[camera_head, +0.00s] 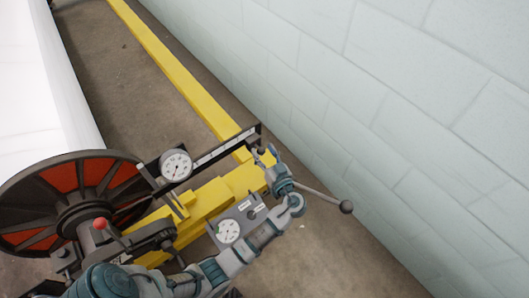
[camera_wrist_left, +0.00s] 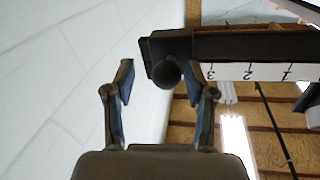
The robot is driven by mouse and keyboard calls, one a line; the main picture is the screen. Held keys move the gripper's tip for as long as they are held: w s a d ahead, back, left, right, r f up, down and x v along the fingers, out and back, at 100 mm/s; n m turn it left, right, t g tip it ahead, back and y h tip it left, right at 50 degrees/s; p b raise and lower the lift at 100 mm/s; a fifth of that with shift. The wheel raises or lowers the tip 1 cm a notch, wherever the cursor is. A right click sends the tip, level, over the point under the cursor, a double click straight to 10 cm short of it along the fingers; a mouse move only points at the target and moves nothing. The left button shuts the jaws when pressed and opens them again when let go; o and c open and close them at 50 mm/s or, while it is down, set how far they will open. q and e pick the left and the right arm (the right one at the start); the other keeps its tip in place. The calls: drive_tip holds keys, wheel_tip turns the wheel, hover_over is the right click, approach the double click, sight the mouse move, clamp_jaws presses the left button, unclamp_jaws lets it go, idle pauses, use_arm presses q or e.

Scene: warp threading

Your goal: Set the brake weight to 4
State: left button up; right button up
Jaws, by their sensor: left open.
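The brake arm is a dark beam with a white scale strip (camera_head: 212,153), running up and right from a round dial. In the left wrist view the strip (camera_wrist_left: 262,72) shows 3, 2 and 1, and a dark block with a round knob (camera_wrist_left: 167,72), which looks like the brake weight, sits at its outer end, beyond the 3. Any 4 mark is hidden. My left gripper (camera_head: 266,152) is at this outer end. In the wrist view its two fingers (camera_wrist_left: 168,88) are open, with the knob between and just ahead of them; I see no contact. My right gripper is not in view.
A red-and-black wheel (camera_head: 88,182), a round dial (camera_head: 176,166) and a second gauge (camera_head: 229,231) are near the beam. A rod with a dark ball (camera_head: 346,207) sticks out right. A red-knobbed lever (camera_head: 99,224) stands left. A pale block wall (camera_head: 400,90) bounds the right.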

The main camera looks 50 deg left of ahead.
use_arm(q)
drive_tip(key=shift+d, duration=0.15)
drive_tip(key=v, duration=1.1)
drive_tip(key=shift+d, duration=0.35)
drive_tip(key=shift+s, duration=0.1)
drive_tip(key=shift+f, duration=0.1)
